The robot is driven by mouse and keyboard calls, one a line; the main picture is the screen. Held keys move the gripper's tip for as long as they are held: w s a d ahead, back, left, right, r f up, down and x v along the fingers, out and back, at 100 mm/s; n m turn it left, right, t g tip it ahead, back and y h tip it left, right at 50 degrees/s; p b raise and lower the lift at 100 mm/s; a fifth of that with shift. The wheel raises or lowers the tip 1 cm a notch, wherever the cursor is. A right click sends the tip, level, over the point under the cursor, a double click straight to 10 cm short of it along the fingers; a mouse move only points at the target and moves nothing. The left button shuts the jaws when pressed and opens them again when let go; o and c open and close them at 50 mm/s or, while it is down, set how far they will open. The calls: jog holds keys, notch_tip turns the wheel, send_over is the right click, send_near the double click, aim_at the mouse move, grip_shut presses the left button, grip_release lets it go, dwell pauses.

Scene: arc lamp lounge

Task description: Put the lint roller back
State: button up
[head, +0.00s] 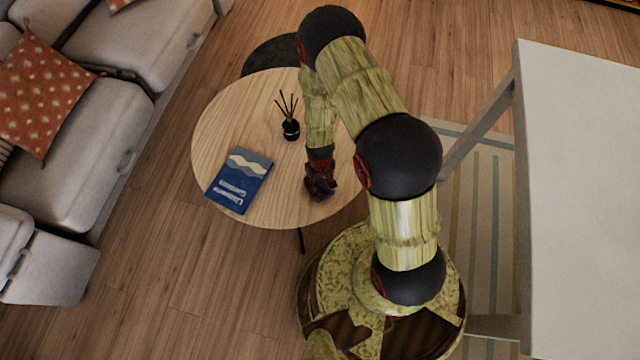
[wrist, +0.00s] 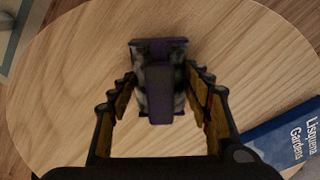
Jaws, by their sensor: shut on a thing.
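My gripper (head: 320,183) hangs over the front right part of the round wooden table, pointing down. In the wrist view its two fingers (wrist: 163,95) are closed on the sides of a dark purple and mottled grey thing, which I take to be the lint roller (wrist: 158,85). Whether the lint roller touches the tabletop or hangs just above it I cannot tell. In the head view it is hidden or merges with the dark gripper. The round table (head: 235,115) also fills most of the wrist view (wrist: 75,65).
A blue book (head: 240,180) lies on the table left of my gripper; it also shows in the wrist view (wrist: 285,137). A dark reed diffuser (head: 291,129) stands behind the gripper. A grey sofa (head: 110,120) is at left, a white table (head: 580,180) at right.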

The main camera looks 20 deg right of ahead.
jog(key=o, duration=1.4)
jog(key=shift+f, duration=0.1)
jog(key=shift+c, duration=0.2)
